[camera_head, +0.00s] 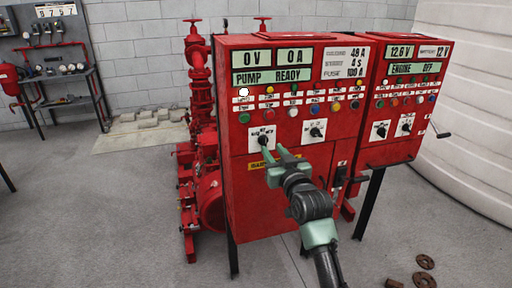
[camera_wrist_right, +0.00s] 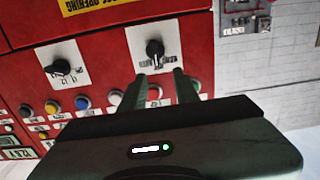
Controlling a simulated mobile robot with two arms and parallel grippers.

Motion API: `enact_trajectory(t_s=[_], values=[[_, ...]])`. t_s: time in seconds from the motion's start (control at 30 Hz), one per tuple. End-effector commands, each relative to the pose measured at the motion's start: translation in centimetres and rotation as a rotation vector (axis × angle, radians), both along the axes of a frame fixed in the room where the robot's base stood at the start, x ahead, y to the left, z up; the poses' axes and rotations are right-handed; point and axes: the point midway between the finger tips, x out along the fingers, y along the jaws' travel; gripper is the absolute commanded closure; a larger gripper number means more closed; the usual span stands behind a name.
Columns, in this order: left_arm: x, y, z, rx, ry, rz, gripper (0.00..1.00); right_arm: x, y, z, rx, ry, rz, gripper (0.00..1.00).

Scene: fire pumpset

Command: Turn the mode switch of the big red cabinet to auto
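The big red cabinet (camera_head: 262,190) stands in the middle of the head view, with a "PUMP READY" display at its top. Two black rotary switches on white plates sit below its rows of buttons. The left one (camera_head: 262,138) is just beyond my right gripper (camera_head: 271,147); the other switch (camera_head: 316,132) is to its right. In the wrist view, upside down, the nearer switch (camera_wrist_right: 155,48) stands upright just past the two fingertips. My right gripper (camera_wrist_right: 160,88) is open and empty, apart from the knob. The labels are too small to read. My left gripper is not in view.
A smaller red cabinet (camera_head: 404,110) with its own switches adjoins on the right. Red pump pipework (camera_head: 200,90) stands at the left. A large white tank (camera_head: 475,100) is at the right. Rusty discs (camera_head: 424,262) lie on the floor.

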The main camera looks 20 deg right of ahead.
Motion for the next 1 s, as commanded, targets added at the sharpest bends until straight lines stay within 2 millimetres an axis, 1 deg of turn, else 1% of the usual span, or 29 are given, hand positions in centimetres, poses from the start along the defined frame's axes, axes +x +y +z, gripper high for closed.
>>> enact_trajectory(t_s=[0.07,0.27,0.4,0.5,0.7,0.93,0.97,1.0], values=[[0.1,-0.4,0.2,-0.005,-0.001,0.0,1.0,0.7,0.0,0.2,0.001,0.0,0.0,0.69],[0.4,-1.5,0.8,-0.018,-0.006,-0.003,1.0,3.7,0.1,0.2,0.002,0.001,0.001,0.69],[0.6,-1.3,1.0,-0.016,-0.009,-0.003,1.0,5.6,0.2,0.1,0.001,0.002,0.001,0.69],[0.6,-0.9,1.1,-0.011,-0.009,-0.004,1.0,6.6,0.3,0.1,0.001,0.001,0.001,0.69],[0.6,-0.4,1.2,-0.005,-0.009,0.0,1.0,7.5,0.3,0.0,0.001,0.001,0.0,0.69],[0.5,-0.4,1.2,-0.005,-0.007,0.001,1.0,7.5,0.3,0.0,0.001,0.001,0.0,0.69],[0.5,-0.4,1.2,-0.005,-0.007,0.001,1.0,7.5,0.3,0.0,0.001,0.001,0.0,0.75],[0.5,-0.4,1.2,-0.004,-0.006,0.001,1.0,7.5,0.3,-0.1,0.001,0.001,0.0,0.86]])
